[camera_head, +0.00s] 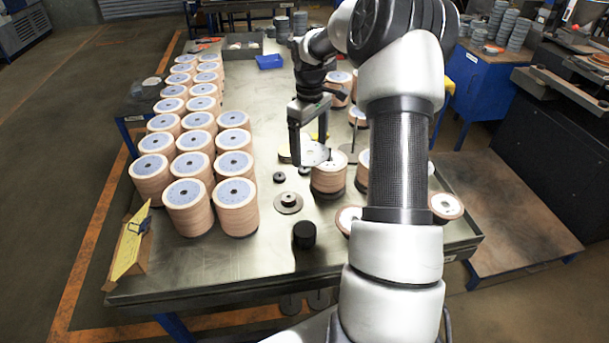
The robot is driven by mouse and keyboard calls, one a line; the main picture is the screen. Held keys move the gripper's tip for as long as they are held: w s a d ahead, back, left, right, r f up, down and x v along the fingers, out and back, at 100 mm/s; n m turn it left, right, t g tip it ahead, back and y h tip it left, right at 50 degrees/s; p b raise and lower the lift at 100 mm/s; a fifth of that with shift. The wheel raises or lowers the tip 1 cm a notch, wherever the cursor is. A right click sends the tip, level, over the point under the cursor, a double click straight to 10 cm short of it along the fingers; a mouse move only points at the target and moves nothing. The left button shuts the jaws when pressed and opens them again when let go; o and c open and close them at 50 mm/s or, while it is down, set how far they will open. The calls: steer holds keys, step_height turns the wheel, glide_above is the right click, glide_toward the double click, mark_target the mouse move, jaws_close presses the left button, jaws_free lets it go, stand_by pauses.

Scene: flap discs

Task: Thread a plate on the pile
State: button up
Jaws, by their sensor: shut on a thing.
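My gripper (309,142) hangs over the middle of the table with its fingers pointing down. It is shut on a pale grey-white plate (314,154), a round disc. The held plate appears just above, and left of the middle of, a pile of peach-coloured discs (328,182). I cannot tell whether the plate touches this pile or whether a rod passes through it. A thin upright rod (354,132) stands on a round base to the right of the gripper. My arm hides part of the piles to the right.
Rows of tall disc stacks (186,205) fill the table's left side. A black cylinder (304,235) and a small flanged piece (288,202) stand in front. A blue tray (269,62) lies at the back. A yellow card (130,245) stands at the left edge.

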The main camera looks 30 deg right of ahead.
steer(key=p, duration=0.1)
glide_toward(330, 148)
steer(key=shift+d+f+m, duration=0.1)
steer(key=shift+d+m, duration=0.15)
steer(key=shift+m, duration=0.15)
step_height(330, 148, down, 5)
steer(key=b, duration=0.4)
steer(key=shift+f, duration=0.1)
steer(key=shift+f+b, duration=0.7)
steer(key=shift+f, duration=1)
steer(key=shift+f+b, duration=0.4)
steer(key=shift+f, duration=0.85)
steer(key=o, duration=1)
step_height(330, 148, up, 18)
steer(key=shift+f+p, duration=0.2)
steer(key=shift+p, duration=0.4)
